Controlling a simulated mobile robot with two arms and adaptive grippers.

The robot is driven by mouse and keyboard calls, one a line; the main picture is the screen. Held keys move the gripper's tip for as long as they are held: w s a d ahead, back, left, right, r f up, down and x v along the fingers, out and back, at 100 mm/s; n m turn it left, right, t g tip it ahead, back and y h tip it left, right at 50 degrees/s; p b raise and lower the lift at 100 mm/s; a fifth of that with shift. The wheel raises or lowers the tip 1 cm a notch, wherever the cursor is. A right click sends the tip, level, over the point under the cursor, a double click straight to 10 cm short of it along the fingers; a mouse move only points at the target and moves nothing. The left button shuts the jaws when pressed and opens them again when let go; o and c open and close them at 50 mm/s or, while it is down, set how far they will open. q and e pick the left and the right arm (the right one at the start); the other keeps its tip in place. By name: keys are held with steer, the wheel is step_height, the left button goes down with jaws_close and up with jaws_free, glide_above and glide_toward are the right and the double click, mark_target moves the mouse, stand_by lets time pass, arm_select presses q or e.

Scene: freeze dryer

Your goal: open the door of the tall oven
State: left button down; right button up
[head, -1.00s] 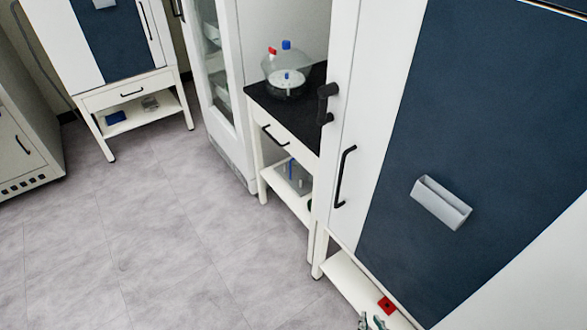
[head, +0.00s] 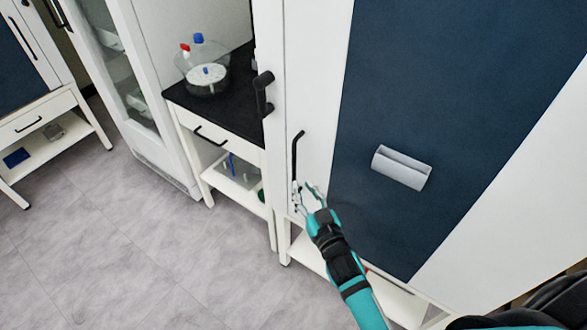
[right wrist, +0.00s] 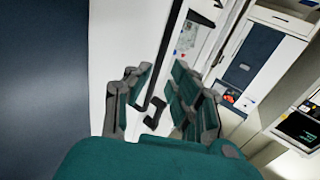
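The tall oven (head: 430,130) is a big white cabinet with a dark blue front panel, at the right of the head view. Its door looks closed. A long black upright handle (head: 296,150) is on the white strip left of the panel. My right gripper (head: 306,194) is open at the handle's lower end. In the right wrist view the handle (right wrist: 168,60) shows between the two spread fingers (right wrist: 158,98); I cannot tell whether they touch it. My left gripper is not in view.
A black latch (head: 263,94) sticks out at the oven's left edge. A grey holder (head: 401,168) is on the blue panel. Left of the oven is a black-topped table (head: 230,113) with a clear vessel (head: 205,75), then a glass-doored cabinet (head: 125,75). The floor (head: 130,250) in front is clear.

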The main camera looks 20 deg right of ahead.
mark_target(295, 173)
steer(key=w, duration=0.7)
steer(key=shift+w+a, duration=0.1)
steer(key=shift+a, duration=0.15)
jaws_close()
